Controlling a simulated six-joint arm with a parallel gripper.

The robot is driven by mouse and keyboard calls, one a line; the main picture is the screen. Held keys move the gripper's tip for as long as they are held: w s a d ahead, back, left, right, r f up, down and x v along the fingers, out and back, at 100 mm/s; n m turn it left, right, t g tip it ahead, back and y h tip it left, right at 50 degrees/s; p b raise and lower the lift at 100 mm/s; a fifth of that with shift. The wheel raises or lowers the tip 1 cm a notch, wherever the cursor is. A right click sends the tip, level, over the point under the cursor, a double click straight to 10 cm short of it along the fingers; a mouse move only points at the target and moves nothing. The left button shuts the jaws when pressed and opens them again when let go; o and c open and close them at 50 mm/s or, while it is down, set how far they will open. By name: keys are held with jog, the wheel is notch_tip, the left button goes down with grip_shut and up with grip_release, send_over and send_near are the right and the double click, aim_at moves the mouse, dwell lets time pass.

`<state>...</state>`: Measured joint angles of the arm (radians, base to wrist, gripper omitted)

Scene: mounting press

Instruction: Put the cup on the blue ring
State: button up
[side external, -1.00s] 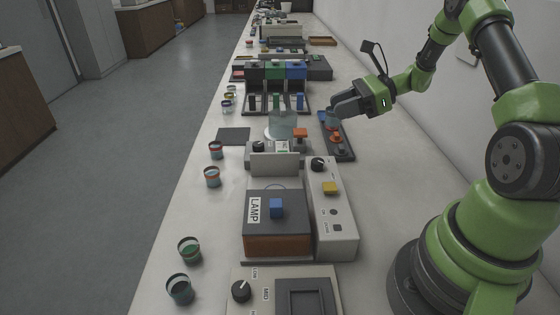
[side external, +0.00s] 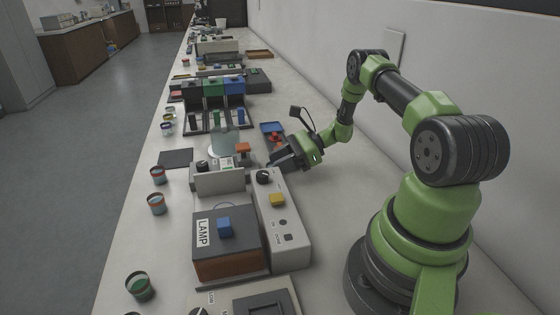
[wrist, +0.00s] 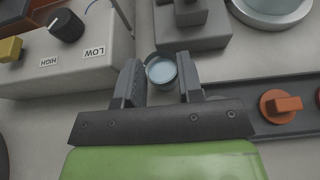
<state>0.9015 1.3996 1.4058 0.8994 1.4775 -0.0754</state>
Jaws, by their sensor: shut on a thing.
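My gripper (wrist: 160,82) is shut on a small round cup (wrist: 161,68), which sits between the two fingers in the wrist view, with its pale blue-grey inside facing the camera. In the side view my gripper (side external: 279,160) is low over the bench, just right of the grey-and-white control box; the cup cannot be made out there. A blue patch (side external: 272,128) shows at the far end of a dark tray (side external: 285,146). I cannot make out a clear blue ring in either view.
A box with a black knob (wrist: 66,25) is left of the gripper in the wrist view; a tray with an orange knob (wrist: 281,105) is at right. Several banded cups stand along the bench's left edge, one nearest the camera (side external: 140,286). The LAMP box (side external: 226,240) is in front.

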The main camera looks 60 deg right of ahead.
jog(key=shift+f, duration=0.1)
jog(key=o, duration=1)
jog(key=shift+c, duration=0.2)
